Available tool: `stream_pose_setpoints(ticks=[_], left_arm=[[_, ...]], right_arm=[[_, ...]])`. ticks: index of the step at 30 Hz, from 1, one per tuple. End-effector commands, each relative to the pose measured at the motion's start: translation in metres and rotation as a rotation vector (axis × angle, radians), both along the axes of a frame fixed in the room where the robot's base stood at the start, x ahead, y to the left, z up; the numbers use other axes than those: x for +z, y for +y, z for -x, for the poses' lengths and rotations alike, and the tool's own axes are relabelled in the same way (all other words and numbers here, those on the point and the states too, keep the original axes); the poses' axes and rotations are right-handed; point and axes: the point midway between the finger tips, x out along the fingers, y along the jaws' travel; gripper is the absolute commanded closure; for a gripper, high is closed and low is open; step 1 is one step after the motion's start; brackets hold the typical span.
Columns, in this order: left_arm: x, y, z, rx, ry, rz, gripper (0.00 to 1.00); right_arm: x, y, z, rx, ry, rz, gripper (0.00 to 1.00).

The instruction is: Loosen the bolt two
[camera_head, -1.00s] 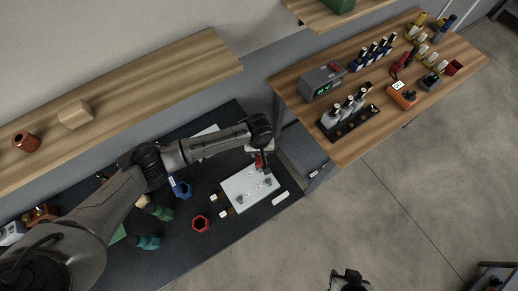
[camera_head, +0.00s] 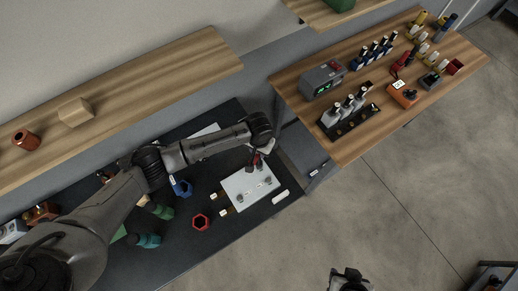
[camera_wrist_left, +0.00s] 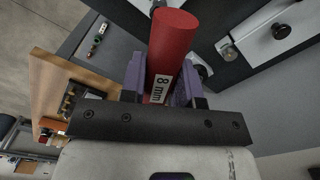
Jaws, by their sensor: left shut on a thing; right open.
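My left gripper (camera_head: 259,157) is shut on a red cylindrical tool handle marked "8 mm" (camera_wrist_left: 172,42), which fills the space between its purple-padded fingers in the left wrist view. In the head view it is above the back edge of a white plate (camera_head: 238,183) on the dark bench. Small metal bolts (camera_head: 268,181) stand on this plate; the wrist view shows bolt heads (camera_wrist_left: 281,31) beside the tool. The tool's tip is hidden, so contact with a bolt cannot be told. My right gripper (camera_head: 348,283) is open and empty over the floor at the bottom edge.
A red hexagonal ring (camera_head: 201,222), a blue part (camera_head: 182,188) and green bottles (camera_head: 147,241) stand left of the plate. A wooden table (camera_head: 350,146) with a grey meter (camera_head: 322,80) and racks is at the right. A wooden shelf (camera_head: 150,75) runs behind the bench.

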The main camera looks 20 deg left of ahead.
Motion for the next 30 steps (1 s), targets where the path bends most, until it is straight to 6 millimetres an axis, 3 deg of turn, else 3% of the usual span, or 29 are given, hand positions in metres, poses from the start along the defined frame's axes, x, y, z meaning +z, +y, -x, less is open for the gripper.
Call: stream_pose_setpoints(ticks=[30], left_arm=[[-0.0081, -0.0005, -0.0004, 0.003, -0.001, 0.001, 1.0]], right_arm=[[-0.0021, -0.0028, -0.0001, 0.006, 0.0, 0.009, 0.57]])
